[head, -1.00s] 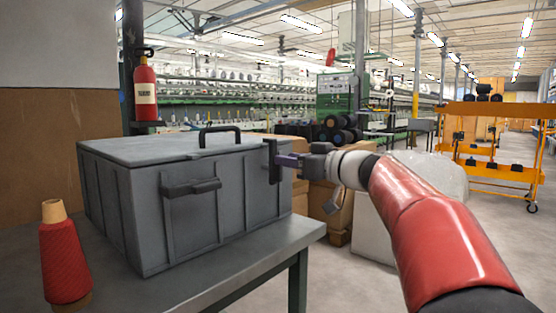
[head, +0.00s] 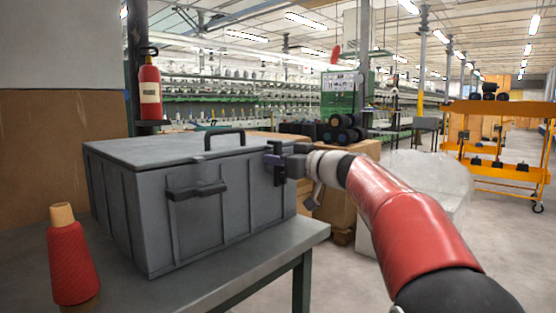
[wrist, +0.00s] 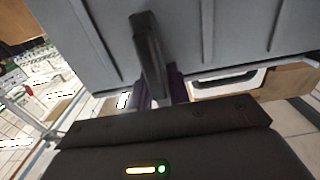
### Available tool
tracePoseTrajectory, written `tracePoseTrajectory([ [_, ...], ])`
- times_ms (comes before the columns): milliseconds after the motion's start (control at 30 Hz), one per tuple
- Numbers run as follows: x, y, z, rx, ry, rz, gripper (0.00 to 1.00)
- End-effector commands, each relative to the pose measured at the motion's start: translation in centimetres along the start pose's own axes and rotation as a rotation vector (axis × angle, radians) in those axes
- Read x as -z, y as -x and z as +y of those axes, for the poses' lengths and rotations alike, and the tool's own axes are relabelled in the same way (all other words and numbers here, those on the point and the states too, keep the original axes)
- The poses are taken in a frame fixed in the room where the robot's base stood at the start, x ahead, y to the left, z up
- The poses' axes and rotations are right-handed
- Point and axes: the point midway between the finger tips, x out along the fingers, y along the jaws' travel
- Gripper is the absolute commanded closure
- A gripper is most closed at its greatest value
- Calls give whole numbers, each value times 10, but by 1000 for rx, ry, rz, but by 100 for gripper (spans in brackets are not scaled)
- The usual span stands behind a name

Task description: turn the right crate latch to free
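A grey lidded crate (head: 225,222) stands on a table. Its right latch (head: 279,172) is a dark upright bar on the front face, near the right corner. In the wrist view the right latch (wrist: 149,50) runs down from the crate wall, slightly tilted. My gripper (head: 285,160) is at this latch, reaching in from the right. In the wrist view its purplish fingers (wrist: 160,93) lie close on either side of the latch's near end. I cannot tell whether they press on it. The left latch (head: 197,190) lies roughly level.
A red yarn cone (head: 72,262) stands at the table's (head: 190,287) left front. A black handle (head: 225,137) is on the crate lid. A red extinguisher (head: 150,92) stands behind the crate. Cardboard boxes (head: 340,205) are behind my arm. The floor at right is open.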

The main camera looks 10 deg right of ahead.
Motion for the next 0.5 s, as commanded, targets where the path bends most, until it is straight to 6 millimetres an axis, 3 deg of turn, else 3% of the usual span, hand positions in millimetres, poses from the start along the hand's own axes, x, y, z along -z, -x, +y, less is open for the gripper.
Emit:
tracePoseTrajectory([
  [500,-1,0,2,-1,-61,1,100],
])
